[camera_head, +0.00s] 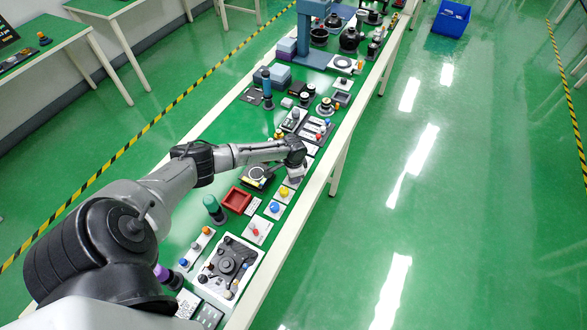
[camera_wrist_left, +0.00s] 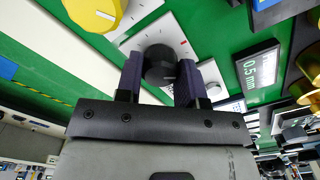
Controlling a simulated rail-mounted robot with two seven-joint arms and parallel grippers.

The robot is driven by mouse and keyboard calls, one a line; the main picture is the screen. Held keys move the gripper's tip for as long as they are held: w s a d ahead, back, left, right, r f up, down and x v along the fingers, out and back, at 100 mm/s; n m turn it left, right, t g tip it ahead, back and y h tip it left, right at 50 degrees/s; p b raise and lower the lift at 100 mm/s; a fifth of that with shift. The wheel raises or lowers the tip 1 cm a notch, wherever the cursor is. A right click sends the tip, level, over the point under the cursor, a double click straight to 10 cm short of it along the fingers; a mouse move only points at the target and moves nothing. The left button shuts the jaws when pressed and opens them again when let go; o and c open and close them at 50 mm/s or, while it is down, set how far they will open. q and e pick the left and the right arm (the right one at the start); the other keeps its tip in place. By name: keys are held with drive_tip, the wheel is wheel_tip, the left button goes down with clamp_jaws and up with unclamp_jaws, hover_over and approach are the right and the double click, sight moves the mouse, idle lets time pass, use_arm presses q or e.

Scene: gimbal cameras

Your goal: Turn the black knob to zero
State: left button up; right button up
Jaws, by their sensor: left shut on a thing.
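The black knob (camera_wrist_left: 159,64) shows in the left wrist view on a white dial plate (camera_wrist_left: 172,30) with small tick marks and one red mark. A light pointer line shows on the knob's face. My left gripper (camera_wrist_left: 161,78) has its two dark purple fingers on either side of the knob and is shut on it. In the head view my left gripper (camera_head: 296,174) is over the right part of the green bench, and the arm's end hides the knob. My right gripper is not in view.
A yellow knob (camera_head: 284,191) on a white plate and a blue knob (camera_head: 275,207) stand close by on the bench. A label reading 0.5 mm (camera_wrist_left: 259,68) is near the knob.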

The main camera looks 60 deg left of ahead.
use_arm(q)
drive_tip(key=n+p, duration=0.3)
drive_tip(key=shift+r+n, duration=0.2)
drive_tip(key=shift+n, duration=0.1)
drive_tip(key=shift+f+n+p, duration=0.1)
drive_tip(key=shift+n+p, duration=0.9)
drive_tip(key=shift+n, duration=0.4)
drive_tip(key=o, duration=0.9)
drive_tip(key=shift+f, duration=0.1)
